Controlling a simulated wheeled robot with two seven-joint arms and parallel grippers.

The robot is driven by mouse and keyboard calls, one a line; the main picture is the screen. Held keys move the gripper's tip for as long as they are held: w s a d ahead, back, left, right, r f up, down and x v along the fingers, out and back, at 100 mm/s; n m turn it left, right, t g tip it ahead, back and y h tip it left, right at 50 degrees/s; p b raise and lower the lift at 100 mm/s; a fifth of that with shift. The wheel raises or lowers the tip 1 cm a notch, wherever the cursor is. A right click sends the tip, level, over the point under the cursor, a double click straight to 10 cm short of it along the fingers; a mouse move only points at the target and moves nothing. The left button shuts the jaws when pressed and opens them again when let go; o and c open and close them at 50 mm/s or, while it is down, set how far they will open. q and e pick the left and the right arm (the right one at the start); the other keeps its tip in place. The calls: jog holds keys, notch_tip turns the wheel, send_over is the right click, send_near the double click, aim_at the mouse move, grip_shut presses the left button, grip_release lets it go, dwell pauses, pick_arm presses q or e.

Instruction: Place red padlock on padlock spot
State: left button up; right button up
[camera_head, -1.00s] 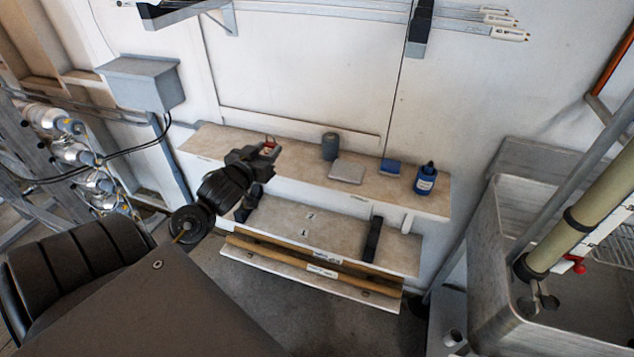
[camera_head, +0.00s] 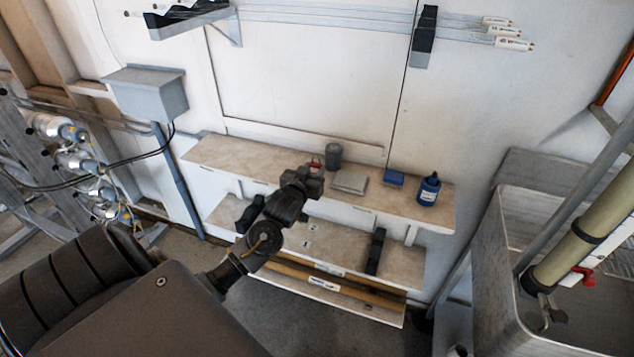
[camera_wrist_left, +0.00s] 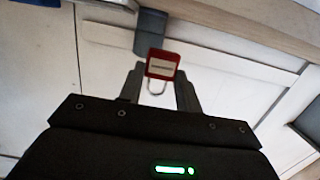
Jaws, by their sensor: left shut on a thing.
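The red padlock (camera_wrist_left: 162,65) has a pale label and a metal shackle and is between the fingertips of my left gripper (camera_wrist_left: 158,80) in the left wrist view. My left gripper is shut on it. In the head view the same gripper (camera_head: 313,175) is over the upper shelf (camera_head: 240,163), and a small red bit of the padlock (camera_head: 315,163) shows just beyond it. I cannot make out the padlock spot. My right gripper is not in view.
On the upper shelf stand a dark grey cup (camera_head: 333,156), a grey flat box (camera_head: 350,182), a blue box (camera_head: 393,178) and a blue bottle (camera_head: 428,190). The lower shelf (camera_head: 340,245) has black brackets. A metal tub (camera_head: 510,290) is at the right. The shelf's left part is clear.

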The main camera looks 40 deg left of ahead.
pick_arm(q)
jog(key=shift+w+d+f, duration=0.15)
jog(key=shift+w+f, duration=0.2)
jog(key=shift+f, duration=0.05)
jog(key=shift+w+d+f, duration=0.1)
jog(key=shift+w+f, duration=0.05)
jog(key=shift+f, duration=1.6)
jog(key=shift+f, duration=0.15)
jog(key=o, duration=1)
jog(key=shift+o, duration=0.2)
jog(key=shift+s+d, duration=0.15)
jog(key=shift+s, duration=0.2)
jog(key=v, duration=1.1)
jog(key=shift+r, duration=0.2)
